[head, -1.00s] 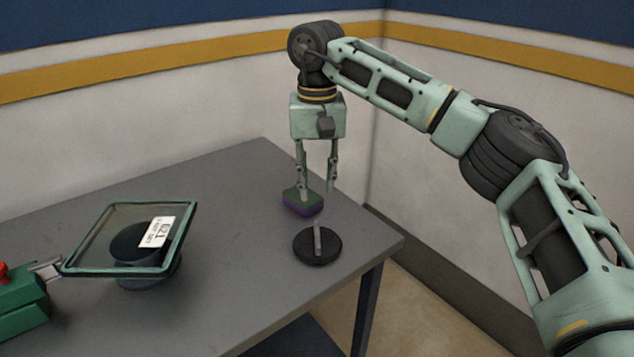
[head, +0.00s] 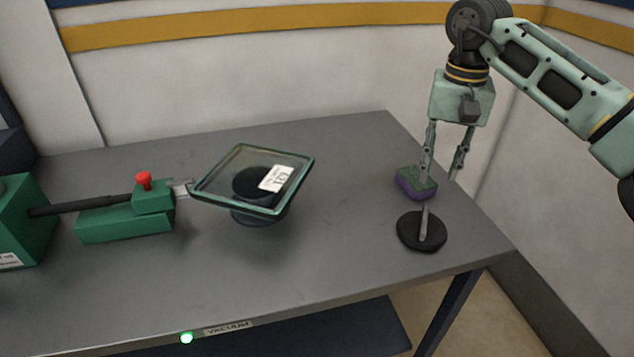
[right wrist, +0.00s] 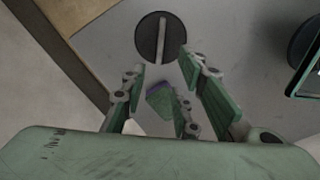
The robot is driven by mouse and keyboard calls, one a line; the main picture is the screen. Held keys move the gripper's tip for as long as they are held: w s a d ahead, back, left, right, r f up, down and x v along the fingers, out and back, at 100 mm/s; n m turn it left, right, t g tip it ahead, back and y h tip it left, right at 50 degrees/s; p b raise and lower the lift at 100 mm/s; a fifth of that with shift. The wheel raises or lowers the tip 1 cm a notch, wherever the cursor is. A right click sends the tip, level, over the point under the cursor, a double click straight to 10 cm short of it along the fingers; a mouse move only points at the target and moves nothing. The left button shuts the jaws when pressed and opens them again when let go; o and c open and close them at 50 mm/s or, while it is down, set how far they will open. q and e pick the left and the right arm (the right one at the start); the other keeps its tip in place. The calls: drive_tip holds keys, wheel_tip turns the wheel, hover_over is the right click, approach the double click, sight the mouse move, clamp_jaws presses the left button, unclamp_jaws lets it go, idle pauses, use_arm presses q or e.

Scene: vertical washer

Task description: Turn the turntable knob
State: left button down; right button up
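A round black disc with an upright grey bar across it, which looks like the knob (head: 407,232), sits near the table's right edge; the right wrist view shows it from above (right wrist: 149,47). My right gripper (head: 441,178) points down behind it, beside a green and purple sponge (head: 411,187). Its fingers are apart in the right wrist view (right wrist: 161,62), with the knob just beyond the fingertips and the sponge (right wrist: 158,100) lower between the fingers. The fingers do not grip the bar. My left gripper is out of view.
A glass pane (head: 222,181) with a white label is on a dark round stand (head: 262,217) at mid-table. A green device (head: 125,224) with a red knob (head: 143,180) is to its left. The grey table (head: 330,270) is bare in front.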

sight(425, 221)
drive_tip(key=f+m+p, duration=0.1)
drive_tip(key=m+p, duration=0.3)
drive_tip(key=m, duration=0.6)
drive_tip(key=f+m+p, duration=0.1)
drive_tip(key=m+p, duration=0.4)
drive_tip(key=m, duration=0.5)
drive_tip(key=s+f+m+p, duration=0.1)
drive_tip(key=m+p, duration=0.4)
drive_tip(key=m, duration=0.5)
drive_tip(key=shift+a+f, duration=0.15)
drive_tip(key=shift+f, duration=0.05)
drive_tip(key=m, duration=0.1)
drive_tip(key=m+p, duration=0.1)
drive_tip(key=m, duration=0.2)
drive_tip(key=shift+s+f+m, duration=0.4)
drive_tip(key=shift+a+f+m+p, duration=0.1)
drive_tip(key=shift+f+m+p, duration=0.3)
drive_tip(key=shift+m, duration=0.1)
wheel_tip(425, 221, down, 6)
drive_tip(key=shift+r+p, duration=0.1)
drive_tip(key=shift+p, duration=1)
drive_tip(key=shift+f, duration=0.8)
drive_tip(key=shift+c, duration=0.5)
